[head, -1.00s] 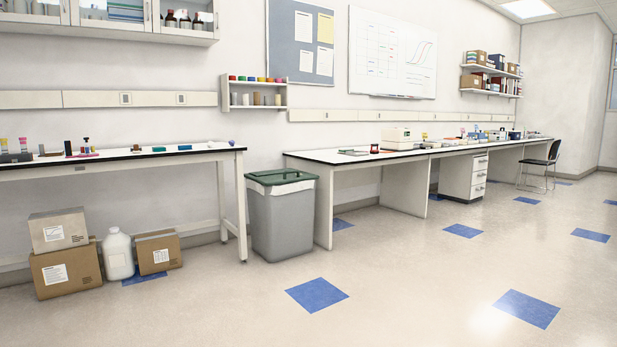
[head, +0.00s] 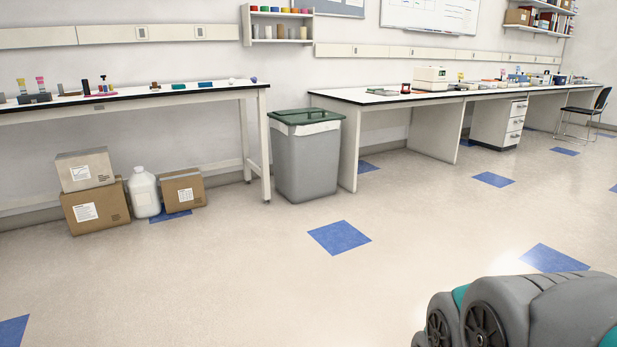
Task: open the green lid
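The green lid (head: 306,115) lies shut on top of a grey waste bin (head: 306,165). A raised handle shows on the lid, and a white liner edge hangs out below its rim. The bin stands on the floor in the gap between two white lab benches. A grey and teal part of my arm shows at the lower right of the head view, well apart from the bin. My gripper is not in view.
A left bench (head: 150,92) and a right bench (head: 385,98) flank the bin. Cardboard boxes (head: 95,207) and a white jug (head: 145,193) stand under the left bench. A chair (head: 583,115) is far right. The floor before the bin is clear.

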